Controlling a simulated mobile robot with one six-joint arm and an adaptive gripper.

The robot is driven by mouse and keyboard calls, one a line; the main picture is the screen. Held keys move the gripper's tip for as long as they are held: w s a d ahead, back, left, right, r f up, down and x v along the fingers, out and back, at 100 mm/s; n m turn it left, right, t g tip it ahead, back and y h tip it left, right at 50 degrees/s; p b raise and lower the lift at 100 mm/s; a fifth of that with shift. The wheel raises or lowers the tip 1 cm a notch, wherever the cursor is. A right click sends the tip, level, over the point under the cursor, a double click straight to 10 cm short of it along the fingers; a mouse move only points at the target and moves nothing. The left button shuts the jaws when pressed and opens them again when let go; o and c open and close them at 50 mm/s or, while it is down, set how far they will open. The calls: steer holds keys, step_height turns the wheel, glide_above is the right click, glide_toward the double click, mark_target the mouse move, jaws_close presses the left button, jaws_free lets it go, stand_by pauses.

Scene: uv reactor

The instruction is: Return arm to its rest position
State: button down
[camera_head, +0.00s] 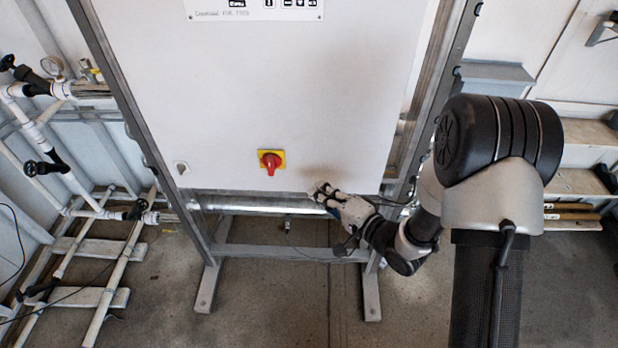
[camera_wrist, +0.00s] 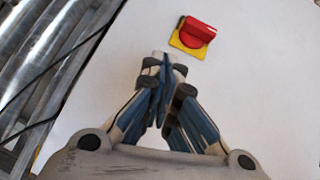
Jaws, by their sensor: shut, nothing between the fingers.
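My gripper (camera_head: 322,191) is at the lower right edge of a white cabinet panel (camera_head: 300,90) in the head view. In the wrist view my gripper (camera_wrist: 163,58) has its fingertips together, with nothing between them. A red rotary switch (camera_head: 270,161) on a yellow plate sits low on the panel, to the left of my gripper and a little above it. The switch (camera_wrist: 197,32) also shows just beyond and right of the fingertips in the wrist view, apart from them. My arm reaches in from the right.
The cabinet hangs in a grey metal frame (camera_head: 123,108) with feet on the floor. Pipes with black valves (camera_head: 38,168) run along the left wall. Wooden shelves (camera_head: 575,183) stand at the right. The floor (camera_head: 260,310) in front of the frame looks mostly clear.

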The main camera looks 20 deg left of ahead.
steer(key=v, duration=0.3)
steer(key=shift+d+f, duration=0.2)
steer(key=shift+d, duration=0.2)
steer(key=shift+d, duration=0.1)
